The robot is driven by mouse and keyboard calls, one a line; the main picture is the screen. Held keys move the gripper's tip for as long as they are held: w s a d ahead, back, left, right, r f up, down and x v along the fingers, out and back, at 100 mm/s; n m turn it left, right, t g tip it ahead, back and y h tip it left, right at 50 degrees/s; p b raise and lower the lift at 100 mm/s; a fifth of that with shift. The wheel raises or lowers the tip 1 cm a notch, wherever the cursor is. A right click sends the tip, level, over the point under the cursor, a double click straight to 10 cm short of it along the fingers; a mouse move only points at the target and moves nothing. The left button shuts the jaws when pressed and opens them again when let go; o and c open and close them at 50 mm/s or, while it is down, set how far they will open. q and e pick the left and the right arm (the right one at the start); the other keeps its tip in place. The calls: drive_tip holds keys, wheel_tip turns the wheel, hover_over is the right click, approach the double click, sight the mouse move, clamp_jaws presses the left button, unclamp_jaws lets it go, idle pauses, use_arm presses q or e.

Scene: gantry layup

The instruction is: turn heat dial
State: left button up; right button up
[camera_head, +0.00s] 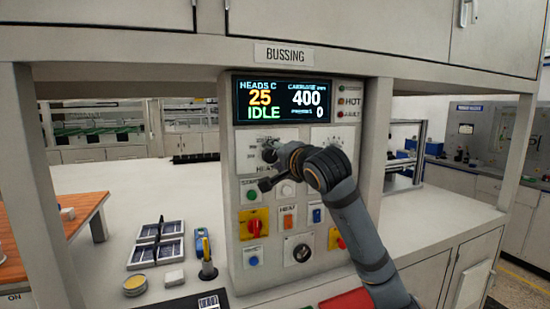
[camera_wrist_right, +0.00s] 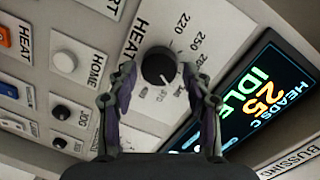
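The heat dial (camera_wrist_right: 158,67) is a round black knob on a pale plate with a printed scale, marked HEAT, in the right wrist view. My right gripper (camera_wrist_right: 159,70) is open, with one finger on each side of the dial and a visible gap between each finger and the knob. In the head view my right gripper (camera_head: 267,167) is at the HEAT plate (camera_head: 250,147) on the upper left of the panel and covers much of the dial. The display (camera_head: 283,101) above reads HEADS C 25 and IDLE. My left gripper is not in view.
The panel (camera_head: 236,268) also carries a green button (camera_head: 251,195), a red-on-yellow switch (camera_head: 255,224), an orange HEAT switch (camera_head: 288,217) and a black knob (camera_head: 301,253) below my arm. Small trays (camera_head: 157,244) lie on the white bench to the left.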

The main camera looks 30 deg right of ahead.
drive_tip(key=shift+o, duration=0.3)
drive_tip(key=s+a, duration=0.1)
drive_tip(key=s, duration=0.6)
drive_tip(key=shift+s+a+r, duration=0.2)
drive_tip(key=shift+r, duration=0.15)
idle(0.5)
